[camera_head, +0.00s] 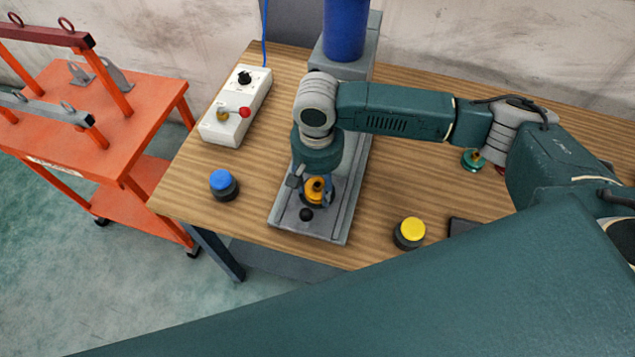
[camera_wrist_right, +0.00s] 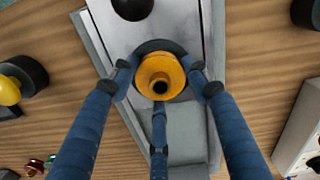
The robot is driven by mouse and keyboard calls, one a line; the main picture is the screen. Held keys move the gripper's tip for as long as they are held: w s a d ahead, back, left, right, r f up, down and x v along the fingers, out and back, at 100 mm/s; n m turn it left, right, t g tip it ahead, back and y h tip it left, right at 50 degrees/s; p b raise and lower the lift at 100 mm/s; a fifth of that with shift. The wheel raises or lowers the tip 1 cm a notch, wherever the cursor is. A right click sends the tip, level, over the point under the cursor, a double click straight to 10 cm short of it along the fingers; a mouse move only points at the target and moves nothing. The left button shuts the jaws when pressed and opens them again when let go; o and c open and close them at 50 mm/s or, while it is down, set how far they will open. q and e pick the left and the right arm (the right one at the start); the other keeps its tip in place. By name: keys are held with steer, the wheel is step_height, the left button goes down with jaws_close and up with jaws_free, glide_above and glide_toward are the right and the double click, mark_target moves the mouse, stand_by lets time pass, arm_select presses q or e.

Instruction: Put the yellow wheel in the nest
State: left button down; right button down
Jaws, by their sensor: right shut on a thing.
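The yellow wheel (camera_head: 314,184) is an orange-yellow spool with a hole through its middle, over the grey metal base plate of the press. It also shows from above in the right wrist view (camera_wrist_right: 161,72). My right gripper (camera_head: 317,189) points down with its three blue fingers around the wheel, shut on it. A dark round seat (camera_wrist_right: 151,46), which looks like the nest, shows as a ring behind the wheel. I cannot tell whether the wheel rests in it or is held just above. My left gripper is not in view.
A black knob (camera_head: 306,214) sits on the plate's front. A blue-topped block (camera_head: 224,184) stands left, a yellow-topped one (camera_head: 410,233) right. A white control box (camera_head: 236,106) is at the back left. A green wheel (camera_head: 473,159) lies right. An orange cart (camera_head: 95,120) stands beside the table.

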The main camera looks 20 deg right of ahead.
steer(key=shift+s+f, duration=0.35)
steer(key=shift+f, duration=0.15)
steer(key=c, duration=1.1)
jaws_free()
steer(key=shift+f, duration=0.1)
steer(key=shift+o, duration=1.1)
steer(key=shift+w+f, duration=0.1)
steer(key=shift+w, duration=0.1)
steer(key=shift+r, duration=0.45)
step_height(320, 180, up, 13)
steer(key=b, duration=0.2)
steer(key=shift+w, duration=0.15)
steer(key=shift+f, duration=0.1)
